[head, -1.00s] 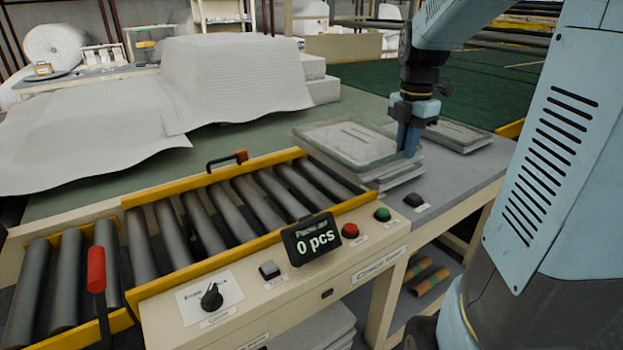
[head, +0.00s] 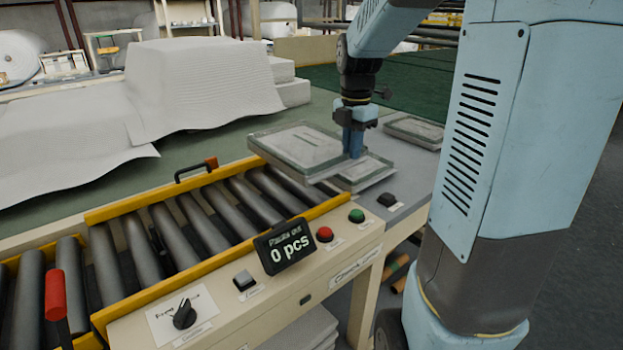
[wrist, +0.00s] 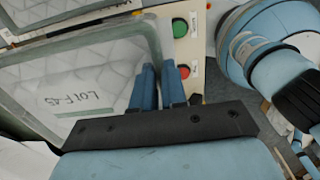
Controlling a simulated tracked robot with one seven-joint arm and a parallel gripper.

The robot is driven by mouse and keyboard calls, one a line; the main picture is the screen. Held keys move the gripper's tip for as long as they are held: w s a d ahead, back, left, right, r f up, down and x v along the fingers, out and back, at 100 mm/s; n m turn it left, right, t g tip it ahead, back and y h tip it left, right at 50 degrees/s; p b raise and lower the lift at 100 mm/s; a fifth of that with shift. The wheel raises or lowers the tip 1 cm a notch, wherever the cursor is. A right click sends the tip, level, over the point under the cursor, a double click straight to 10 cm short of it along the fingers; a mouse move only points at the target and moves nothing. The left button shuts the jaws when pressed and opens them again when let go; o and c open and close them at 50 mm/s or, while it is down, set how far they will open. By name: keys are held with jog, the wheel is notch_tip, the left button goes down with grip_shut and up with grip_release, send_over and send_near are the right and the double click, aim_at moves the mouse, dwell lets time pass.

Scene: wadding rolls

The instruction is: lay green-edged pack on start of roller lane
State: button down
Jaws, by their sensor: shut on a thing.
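My gripper (head: 353,154) is shut on the right edge of a flat, clear-wrapped pack (head: 298,147) with a greenish-grey edge.
One more pack (head: 413,128) lies further right. A panel with a counter display (head: 285,247) reading 0 pcs, a red button (head: 324,234) and a green button (head: 356,215) runs along the near side. White wadding (head: 205,85) covers the back.

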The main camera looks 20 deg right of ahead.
jog(key=w+a+f, duration=0.2)
jog(key=f, duration=0.1)
jog(key=w+a+f, duration=0.3)
jog(key=shift+w+a+f, duration=0.1)
jog(key=shift+w+a, duration=0.05)
jog(key=shift+w, duration=0.15)
jog(key=shift+w+a+f, duration=0.15)
jog(key=shift+f, duration=0.6)
jog(key=shift+w+a+f, duration=0.15)
jog(key=shift+f, duration=0.6)
jog(key=shift+w+a+f, duration=0.15)
jog(key=shift+f, duration=1.2)
jog(key=c, duration=1.2)
grip_release()
jog(key=shift+o, duration=0.2)
